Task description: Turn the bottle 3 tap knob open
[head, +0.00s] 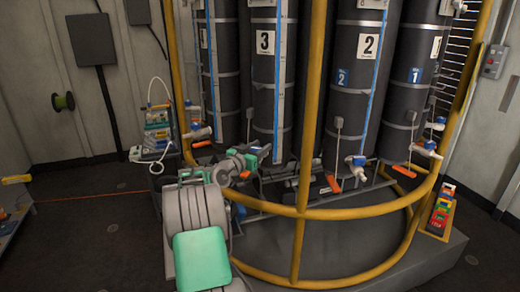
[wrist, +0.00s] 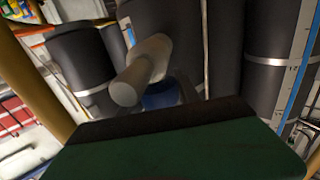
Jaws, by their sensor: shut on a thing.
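Bottle 3 (head: 265,85) is a tall dark cylinder with a white "3" label and a blue strip, behind the yellow rail in the head view. My gripper (head: 262,153) is at its foot, at tap height, and hides most of the tap there. In the wrist view the pale tap body (wrist: 143,70) stands just beyond my gripper. The blue tap knob (wrist: 160,95) shows partly below it; the green and black finger covers the rest. My gripper is shut on the knob. How far the knob is turned cannot be told.
A yellow rail (head: 303,130) curves around the bottles, close to the right of my gripper. Bottle 2 (head: 352,100) stands to the right with its own white tap (head: 357,173). Orange tags hang low. A small stand (head: 157,135) holds coloured items at left.

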